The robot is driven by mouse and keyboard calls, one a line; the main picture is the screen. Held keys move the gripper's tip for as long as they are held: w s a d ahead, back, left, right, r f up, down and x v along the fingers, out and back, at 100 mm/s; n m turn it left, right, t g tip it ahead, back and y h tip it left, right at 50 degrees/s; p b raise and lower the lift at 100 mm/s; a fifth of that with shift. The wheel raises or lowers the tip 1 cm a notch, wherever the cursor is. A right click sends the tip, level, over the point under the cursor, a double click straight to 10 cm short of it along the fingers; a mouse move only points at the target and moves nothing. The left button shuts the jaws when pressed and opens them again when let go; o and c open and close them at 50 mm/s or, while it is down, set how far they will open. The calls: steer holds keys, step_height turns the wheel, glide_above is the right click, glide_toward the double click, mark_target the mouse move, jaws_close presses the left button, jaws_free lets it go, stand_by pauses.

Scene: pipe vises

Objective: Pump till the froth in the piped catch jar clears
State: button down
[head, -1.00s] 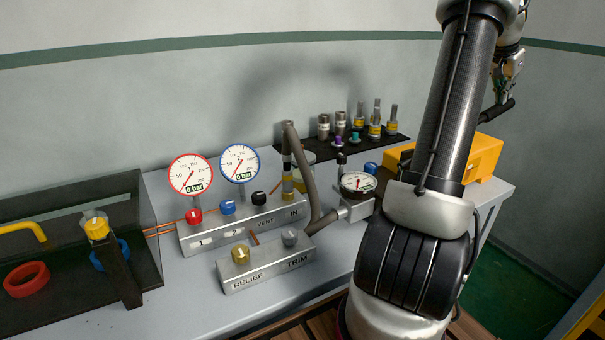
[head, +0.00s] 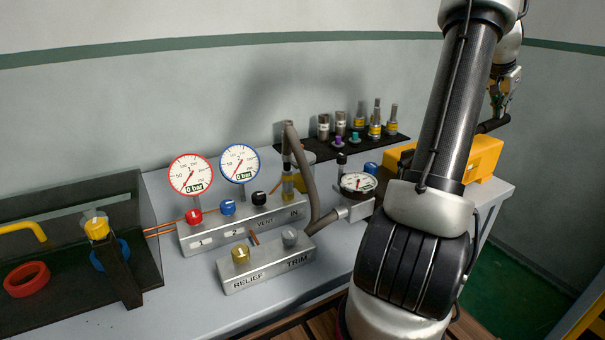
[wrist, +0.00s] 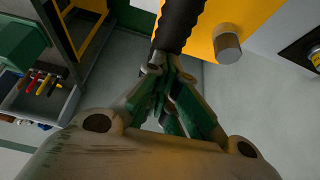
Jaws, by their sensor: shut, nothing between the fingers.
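A clear cup with a yellow part (head: 96,226) stands on a dark bracket at the left; I cannot make out froth in it. Another yellowish clear fitting (head: 289,186) sits at the manifold's IN end under a grey hose. The yellow pump (head: 484,159) is at the right end of the bench, partly behind my arm. Its black handle (head: 494,126) sticks out above it. My gripper (head: 503,108) is at the handle, fingers shut with nothing between them. In the wrist view the closed fingertips (wrist: 170,75) meet at the handle's near end (wrist: 178,28).
The manifold (head: 245,223) carries red, blue and black knobs. The red gauge (head: 190,174) and blue gauge (head: 239,164) both read 0 bar. A RELIEF/TRIM block (head: 267,268) stands in front. Several fittings stand on a black mat (head: 325,151). A dark tray (head: 70,300) is at left.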

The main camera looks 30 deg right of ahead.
mark_target(497, 123)
steer(key=shift+d+f, duration=0.15)
steer(key=shift+f, duration=1.8)
steer(key=shift+s+f, duration=0.1)
steer(key=shift+f, duration=0.45)
steer(key=shift+r, duration=0.1)
steer(key=r, duration=0.7)
steer(key=shift+a, duration=0.3)
step_height(497, 123, up, 8)
steer(key=a, duration=0.2)
steer(key=shift+r, duration=0.2)
steer(key=shift+a, duration=0.1)
